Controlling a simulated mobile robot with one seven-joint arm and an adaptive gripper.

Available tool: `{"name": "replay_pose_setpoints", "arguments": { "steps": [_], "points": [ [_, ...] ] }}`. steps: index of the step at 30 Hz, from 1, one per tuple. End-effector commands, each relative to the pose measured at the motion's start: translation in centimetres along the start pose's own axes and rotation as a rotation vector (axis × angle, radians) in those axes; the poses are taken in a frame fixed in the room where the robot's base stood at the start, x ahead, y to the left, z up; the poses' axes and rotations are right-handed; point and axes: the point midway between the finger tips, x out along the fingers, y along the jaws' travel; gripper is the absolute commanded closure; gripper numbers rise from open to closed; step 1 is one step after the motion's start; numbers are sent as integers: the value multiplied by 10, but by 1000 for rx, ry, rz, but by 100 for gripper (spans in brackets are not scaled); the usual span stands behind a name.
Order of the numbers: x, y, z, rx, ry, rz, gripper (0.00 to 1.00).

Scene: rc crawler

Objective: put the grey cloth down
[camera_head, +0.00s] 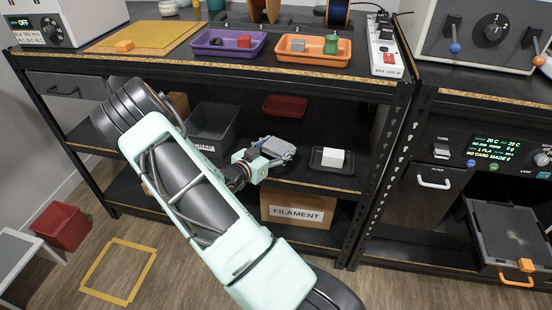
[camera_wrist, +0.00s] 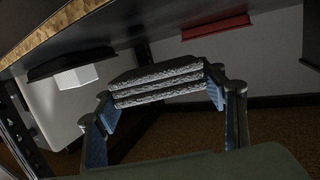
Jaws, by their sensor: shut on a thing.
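The grey cloth (camera_head: 279,147) is a folded stack of layers, and its layered edge (camera_wrist: 158,84) shows in the wrist view. My gripper (camera_head: 272,152) is shut on the cloth, with a finger on each side of it. It holds the cloth at the middle shelf (camera_head: 300,177) of the workbench, between a grey bin and a black tray. A gap seems to show between the cloth and the shelf board in the wrist view, which looks upside down. My arm hides part of the shelf.
The black tray (camera_head: 318,166) with a white block (camera_head: 333,158) stands to the right of the cloth. A red tray (camera_head: 285,106) is behind it, and a grey bin (camera_head: 200,138) is to the left. The bench top (camera_head: 350,82) overhangs. A filament box (camera_head: 298,212) sits below.

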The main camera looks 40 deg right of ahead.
Motion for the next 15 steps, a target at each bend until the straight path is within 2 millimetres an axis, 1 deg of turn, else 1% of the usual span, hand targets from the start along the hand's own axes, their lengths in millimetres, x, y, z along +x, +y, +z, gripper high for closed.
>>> {"name": "replay_pose_setpoints", "arguments": {
  "steps": [5, 6, 9, 11, 15],
  "points": [
    [6, -7, 10, 2, 1, 1, 59],
    [8, -10, 14, 1, 0, 1, 59],
    [11, -9, 33, -1, 0, 1, 59],
    [13, -9, 40, 0, 0, 1, 59],
    [13, -9, 40, 1, 1, 0, 59]
  ]
}}
